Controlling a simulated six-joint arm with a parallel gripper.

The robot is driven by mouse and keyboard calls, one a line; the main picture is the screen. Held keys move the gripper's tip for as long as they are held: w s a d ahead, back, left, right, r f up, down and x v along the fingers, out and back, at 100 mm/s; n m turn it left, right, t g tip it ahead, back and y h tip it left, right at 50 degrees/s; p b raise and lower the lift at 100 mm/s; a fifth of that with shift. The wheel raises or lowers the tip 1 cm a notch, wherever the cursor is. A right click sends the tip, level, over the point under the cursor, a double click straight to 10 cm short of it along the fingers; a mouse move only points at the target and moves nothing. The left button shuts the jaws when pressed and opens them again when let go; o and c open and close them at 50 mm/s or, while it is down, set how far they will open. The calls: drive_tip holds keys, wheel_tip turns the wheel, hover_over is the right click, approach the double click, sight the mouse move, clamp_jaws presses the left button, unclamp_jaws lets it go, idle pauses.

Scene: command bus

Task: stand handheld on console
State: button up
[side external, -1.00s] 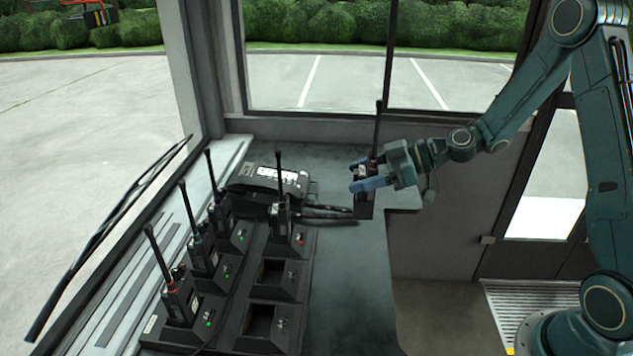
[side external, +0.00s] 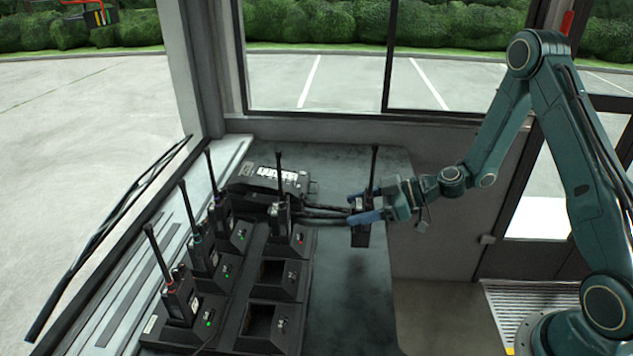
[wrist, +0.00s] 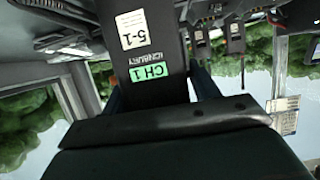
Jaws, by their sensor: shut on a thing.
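My gripper (side external: 368,207) is shut on a black handheld radio (side external: 361,235). The handheld is nearly upright, with its antenna pointing up, over the right part of the dark console top (side external: 345,315). A soft shadow on the console just below it suggests a small gap, but I cannot tell exactly how high its base is. In the wrist view the handheld (wrist: 155,60) fills the upper middle, showing a white "5-1" label and a green "CH 1" label, both upside down. The fingers partly hide its sides.
A charger rack (side external: 232,300) stands left on the console, with several handhelds (side external: 180,298) in it and two empty pockets (side external: 272,272) on its right. A dark device (side external: 275,178) with cables lies behind. The console front right of the rack is clear.

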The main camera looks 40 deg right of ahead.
drive_tip(key=shift+f, duration=1.8)
drive_tip(key=shift+f, duration=0.1)
drive_tip(key=o, duration=1.2)
drive_tip(key=shift+o, duration=0.2)
drive_tip(key=v, duration=1.2)
